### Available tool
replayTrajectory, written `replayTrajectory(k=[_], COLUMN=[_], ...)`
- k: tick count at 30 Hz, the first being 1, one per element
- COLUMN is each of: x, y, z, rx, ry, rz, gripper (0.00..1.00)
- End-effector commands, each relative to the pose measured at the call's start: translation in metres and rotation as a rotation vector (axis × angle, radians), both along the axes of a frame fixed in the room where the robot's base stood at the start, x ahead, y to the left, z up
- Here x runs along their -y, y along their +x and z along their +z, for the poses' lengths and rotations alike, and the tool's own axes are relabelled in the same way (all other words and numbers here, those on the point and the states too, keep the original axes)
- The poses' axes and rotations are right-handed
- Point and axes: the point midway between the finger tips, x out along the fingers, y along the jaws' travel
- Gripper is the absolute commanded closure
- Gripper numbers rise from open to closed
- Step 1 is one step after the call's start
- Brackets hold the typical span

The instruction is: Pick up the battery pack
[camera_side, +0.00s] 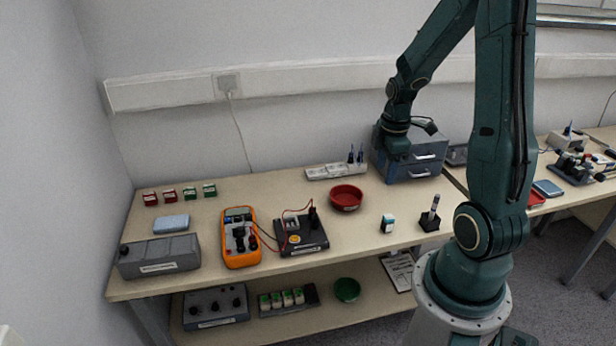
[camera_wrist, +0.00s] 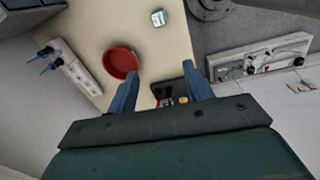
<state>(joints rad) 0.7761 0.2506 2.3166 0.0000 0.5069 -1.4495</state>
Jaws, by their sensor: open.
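A small white and teal box (camera_side: 387,223), which looks like the battery pack, stands on the bench right of the red bowl. I cannot read a label on it. It also shows near the top of the wrist view (camera_wrist: 158,18), beyond my fingertips and clear of them. My gripper (camera_wrist: 160,80) is open, with its two blue fingers apart and nothing held between them. In the side view my wrist is high at the back, in front of the grey-blue drawer cabinet (camera_side: 412,164), and the fingers are hard to make out there.
A red bowl (camera_side: 346,198), a black device with red leads (camera_side: 302,236) and an orange multimeter (camera_side: 240,238) stand left of the box. A black holder with a pen (camera_side: 430,218) is close on its right. A socket strip (camera_side: 335,171) lies behind the bowl.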

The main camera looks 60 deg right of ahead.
Motion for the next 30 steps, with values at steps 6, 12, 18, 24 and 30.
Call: replayTrajectory(k=[6, 12, 18, 24, 30], x=[0.026, 0.033, 0.033, 0.032, 0.032], y=[-0.019, -0.026, -0.026, -0.026, -0.027], z=[-0.036, -0.048, -0.049, -0.058, -0.079], rx=[-0.041, -0.051, -0.051, -0.053, -0.053], ry=[0.033, 0.045, 0.045, 0.048, 0.048], rz=[0.078, 0.111, 0.113, 0.113, 0.112], gripper=[0.49, 0.49, 0.49, 0.49, 0.49])
